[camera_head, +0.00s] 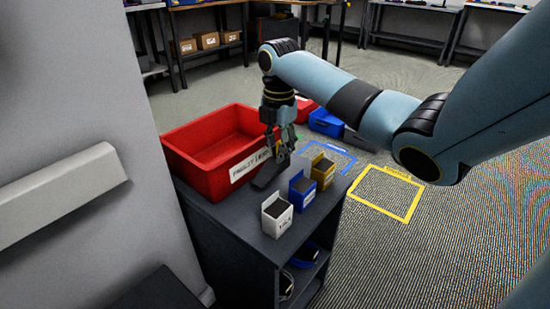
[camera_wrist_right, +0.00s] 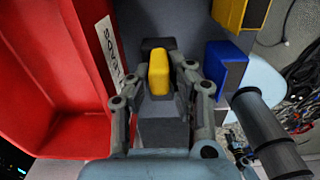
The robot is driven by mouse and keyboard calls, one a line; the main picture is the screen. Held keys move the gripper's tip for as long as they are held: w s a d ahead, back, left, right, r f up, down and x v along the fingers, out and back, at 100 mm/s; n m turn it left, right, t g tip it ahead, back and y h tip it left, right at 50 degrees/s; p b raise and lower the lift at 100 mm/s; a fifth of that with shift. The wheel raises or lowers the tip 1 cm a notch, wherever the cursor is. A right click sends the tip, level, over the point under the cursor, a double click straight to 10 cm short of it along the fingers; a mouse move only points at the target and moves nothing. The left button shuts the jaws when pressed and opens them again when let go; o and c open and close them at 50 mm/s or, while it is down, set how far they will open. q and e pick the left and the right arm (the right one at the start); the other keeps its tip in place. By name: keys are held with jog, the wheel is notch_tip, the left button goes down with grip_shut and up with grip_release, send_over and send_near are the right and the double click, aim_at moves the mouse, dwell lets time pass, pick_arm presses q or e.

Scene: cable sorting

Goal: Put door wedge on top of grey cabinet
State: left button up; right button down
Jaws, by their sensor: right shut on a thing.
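My right gripper (camera_head: 281,150) is low over the dark grey cabinet (camera_head: 245,222), beside the red bin. In the right wrist view its fingers (camera_wrist_right: 160,78) are shut on a yellow block (camera_wrist_right: 159,72), which I take for the door wedge. Dark parts show beyond and below the block; I cannot tell whether they belong to it. In the head view the fingers largely hide the block. A flat dark piece (camera_head: 267,176) shows under the gripper at the cabinet top. I cannot tell whether the block touches the top. My left gripper is not in view.
The red bin (camera_head: 200,174) stands at the back left of the cabinet top. White (camera_head: 277,218), blue (camera_head: 301,191) and yellow (camera_head: 323,172) small boxes line the right edge. A grey wall is close on the left. Floor with a yellow taped square (camera_head: 410,212) lies right.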

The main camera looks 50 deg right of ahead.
jog(key=shift+w+f, duration=0.4)
jog(key=shift+f, duration=0.05)
notch_tip(320, 180, down, 4)
jog(key=shift+r+b, duration=0.2)
jog(key=shift+b, duration=0.7)
jog(key=c, duration=1.5)
grip_release()
jog(key=shift+c, duration=0.2)
jog(key=o, duration=0.3)
jog(key=shift+r, duration=0.1)
notch_tip(320, 180, up, 5)
jog(key=shift+f+p, duration=0.2)
jog(key=shift+p, duration=0.85)
notch_tip(320, 180, up, 6)
jog(key=shift+r+p, duration=0.2)
jog(key=shift+p, duration=0.75)
jog(key=shift+r, duration=0.45)
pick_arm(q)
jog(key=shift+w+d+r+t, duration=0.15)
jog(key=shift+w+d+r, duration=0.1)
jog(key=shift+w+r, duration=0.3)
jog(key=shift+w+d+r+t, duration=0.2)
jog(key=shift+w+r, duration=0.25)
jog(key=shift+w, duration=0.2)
